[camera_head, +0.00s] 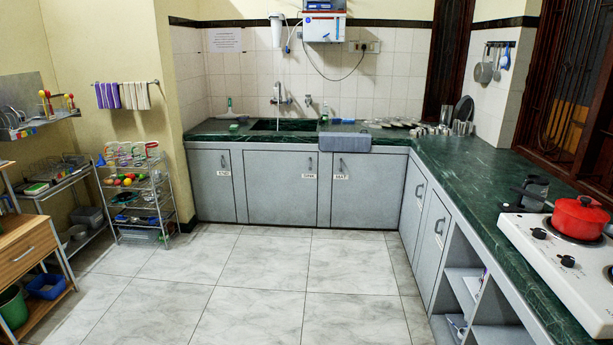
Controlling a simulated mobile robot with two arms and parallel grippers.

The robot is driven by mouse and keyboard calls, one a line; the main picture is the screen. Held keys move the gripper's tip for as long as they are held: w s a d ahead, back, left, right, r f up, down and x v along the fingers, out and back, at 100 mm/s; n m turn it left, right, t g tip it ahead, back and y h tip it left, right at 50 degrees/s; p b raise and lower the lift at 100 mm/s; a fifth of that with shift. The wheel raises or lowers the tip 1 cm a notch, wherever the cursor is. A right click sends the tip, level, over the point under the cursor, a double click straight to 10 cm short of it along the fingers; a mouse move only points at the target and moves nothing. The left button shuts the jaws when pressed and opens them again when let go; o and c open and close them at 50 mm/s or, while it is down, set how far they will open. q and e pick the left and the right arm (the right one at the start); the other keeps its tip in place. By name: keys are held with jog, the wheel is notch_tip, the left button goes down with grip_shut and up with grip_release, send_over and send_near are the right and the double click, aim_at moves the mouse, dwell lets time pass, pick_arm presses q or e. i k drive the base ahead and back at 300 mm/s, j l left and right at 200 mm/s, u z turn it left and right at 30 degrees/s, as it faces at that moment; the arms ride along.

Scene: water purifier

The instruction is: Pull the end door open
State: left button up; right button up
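The grey cabinet under the back counter has several doors, all closed. The left door (208,188) is narrow, with a handle and small label at its right side. The wide middle door (275,190) has its handle (310,164) at its right edge. The right door (368,195) has its handle (341,164) at its left edge. Two more closed doors, a farther one (412,208) and a nearer one (433,245), face left under the right counter. Neither of my grippers is in view.
The tiled floor (265,275) before the cabinets is clear. A wire rack (140,200) and a wooden cart (25,255) stand at left. A grey-blue item (344,143) overhangs the back counter edge. A red pot (578,218) sits on the stove at right.

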aim_at(212, 176)
jog(key=i, duration=0.75)
jog(key=i+l+u, duration=0.1)
jog(key=i, duration=0.65)
jog(key=i+l, duration=0.1)
jog(key=i, duration=0.65)
jog(key=i+j+u, duration=0.2)
jog(key=i+u, duration=0.15)
jog(key=i, duration=0.85)
jog(key=i+l+u, duration=0.15)
jog(key=i+u, duration=0.15)
jog(key=i, duration=0.85)
